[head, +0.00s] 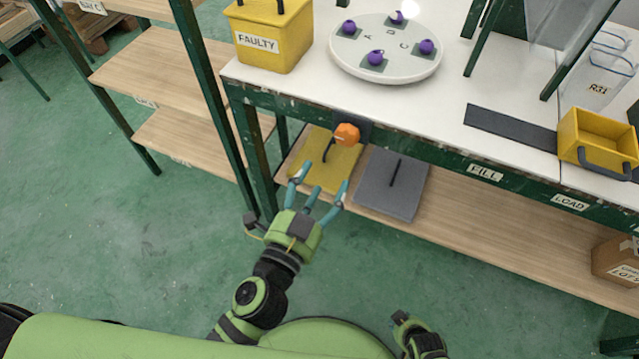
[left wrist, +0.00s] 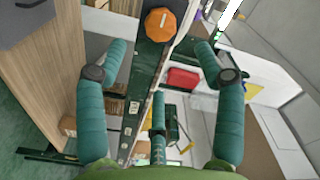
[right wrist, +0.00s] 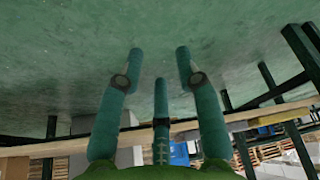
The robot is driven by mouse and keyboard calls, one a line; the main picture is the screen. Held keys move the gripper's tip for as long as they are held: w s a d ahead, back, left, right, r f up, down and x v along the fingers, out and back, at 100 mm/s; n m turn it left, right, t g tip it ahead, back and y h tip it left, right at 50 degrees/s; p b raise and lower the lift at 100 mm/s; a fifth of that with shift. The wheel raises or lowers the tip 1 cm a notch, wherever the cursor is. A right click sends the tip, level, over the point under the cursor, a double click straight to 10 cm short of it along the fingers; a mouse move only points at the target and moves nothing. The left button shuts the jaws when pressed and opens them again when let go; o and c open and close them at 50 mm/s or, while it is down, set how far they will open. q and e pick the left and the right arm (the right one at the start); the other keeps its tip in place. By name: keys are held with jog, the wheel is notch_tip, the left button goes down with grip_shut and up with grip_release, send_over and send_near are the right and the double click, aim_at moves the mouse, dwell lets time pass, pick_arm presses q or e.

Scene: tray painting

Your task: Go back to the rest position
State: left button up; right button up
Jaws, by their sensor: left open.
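My left gripper (head: 320,184) is open and empty, its teal fingers spread below the front edge of the workbench, short of an orange knob (head: 346,134). The left wrist view shows the spread fingers with nothing between them, and the orange knob (left wrist: 160,24) beyond the tips. My right arm shows only in part at the bottom of the head view. In the right wrist view my right gripper (right wrist: 160,65) has its fingers apart, with nothing between them, over the green floor.
The white workbench (head: 440,100) carries a yellow FAULTY bin (head: 270,35), a round white turntable (head: 385,68) with several purple-topped pieces, and a yellow tray (head: 600,137). Yellow (head: 310,170) and grey (head: 410,190) panels are on the lower shelf. The floor (head: 110,230) at left is clear.

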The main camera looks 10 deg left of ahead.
dwell(0.3)
pick_arm(q)
jog(key=s+a+f+n+g+y+p, duration=0.1)
jog(key=s+a+f+g+p, duration=0.15)
jog(key=f, duration=0.55)
jog(key=s+a+f+n+g+y+p, duration=0.1)
jog(key=a+f+n+g+p, duration=0.2)
jog(key=f, duration=0.4)
jog(key=s+a+f+g+y+p, duration=0.15)
jog(key=f+p, duration=0.25)
jog(key=f, duration=0.4)
jog(key=s+a+f+n+g+y+p, duration=0.1)
jog(key=s+a+f+n+g+p, duration=0.2)
jog(key=s, duration=1)
jog(key=s+a+f+n+g+y+p, duration=0.1)
jog(key=s+a+f+n+g+p, duration=0.2)
jog(key=s, duration=1.1)
jog(key=a+f+g+p, duration=0.1)
jog(key=a+f+g, duration=0.2)
jog(key=a+f, duration=0.2)
jog(key=shift+a+p, duration=0.35)
pick_arm(e)
jog(key=s+d+r+g, duration=0.1)
jog(key=s+r, duration=0.4)
jog(key=s, duration=0.4)
jog(key=s+d+r+g, duration=0.1)
jog(key=s+r+g, duration=0.1)
jog(key=s+r, duration=0.3)
jog(key=s, duration=0.3)
jog(key=shift+s, duration=0.4)
